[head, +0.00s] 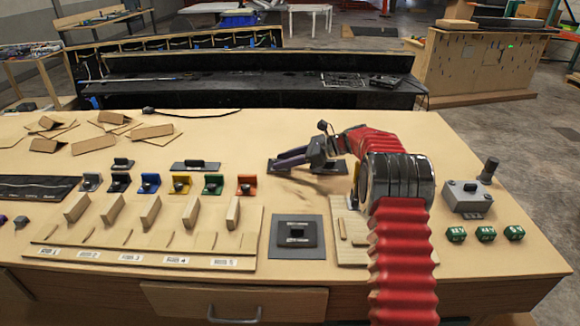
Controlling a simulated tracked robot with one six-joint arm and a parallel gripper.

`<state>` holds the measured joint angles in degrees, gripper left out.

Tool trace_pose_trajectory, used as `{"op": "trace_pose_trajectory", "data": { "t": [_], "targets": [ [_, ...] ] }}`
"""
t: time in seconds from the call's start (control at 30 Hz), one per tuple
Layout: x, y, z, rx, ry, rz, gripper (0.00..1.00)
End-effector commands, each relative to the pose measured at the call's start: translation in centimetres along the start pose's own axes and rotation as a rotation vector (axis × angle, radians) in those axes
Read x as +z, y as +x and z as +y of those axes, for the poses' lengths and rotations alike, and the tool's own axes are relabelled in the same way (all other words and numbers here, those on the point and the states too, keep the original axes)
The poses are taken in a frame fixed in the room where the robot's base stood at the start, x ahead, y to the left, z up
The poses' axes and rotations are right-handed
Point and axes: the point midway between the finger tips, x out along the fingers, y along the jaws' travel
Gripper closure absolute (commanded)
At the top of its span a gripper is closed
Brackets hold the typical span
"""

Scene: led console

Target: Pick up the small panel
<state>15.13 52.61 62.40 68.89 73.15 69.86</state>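My gripper (290,161), with dark and purple parts, is over the middle of the table at the end of my red-sleeved arm. Below and behind it is a flat dark panel (336,168), partly hidden by the gripper. I cannot tell if the gripper touches it or how far its fingers are apart. Another flat dark panel (183,166) with a black handle on top lies to the left, behind the row of coloured brackets. I cannot tell which one the task calls the small panel. A grey square plate (283,251) with a black raised block lies near the front edge.
A wooden rack (150,245) with upright slats stands front left, with coloured brackets (180,184) behind it. Folded cardboard pieces (94,143) lie at the back left. A grey joystick box (468,197) and green cubes (485,233) are at the right.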

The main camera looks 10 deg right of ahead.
Motion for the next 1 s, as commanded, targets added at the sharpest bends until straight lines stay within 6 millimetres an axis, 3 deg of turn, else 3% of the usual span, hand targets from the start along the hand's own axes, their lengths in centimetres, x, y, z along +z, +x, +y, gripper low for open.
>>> {"op": "trace_pose_trajectory", "data": {
  "t": [0.47,1.0],
  "targets": [
    [-0.01,-0.01,0.02,0.001,0.000,0.000,0.64],
    [0.01,0.03,0.05,0.001,0.000,0.000,1.00]
  ]
}}
